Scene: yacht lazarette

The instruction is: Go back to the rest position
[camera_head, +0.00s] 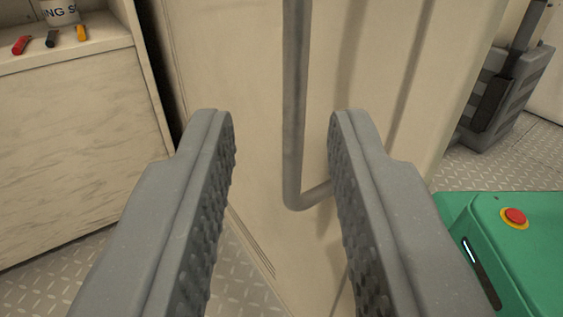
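My gripper (282,125) is open, its two grey fingers with studded inner pads reaching forward from the bottom of the camera view. A grey vertical bar handle (296,100) on a cream panel (245,110) appears between the fingers. The handle bends at its lower end toward the panel.
At left, a cream cabinet (80,140) bears red (21,45), black (52,38) and yellow (82,33) small items and a labelled container (60,12). At right are a green box with a red button (515,216) and a grey case (508,95). Tread-plate floor (520,160) shows between.

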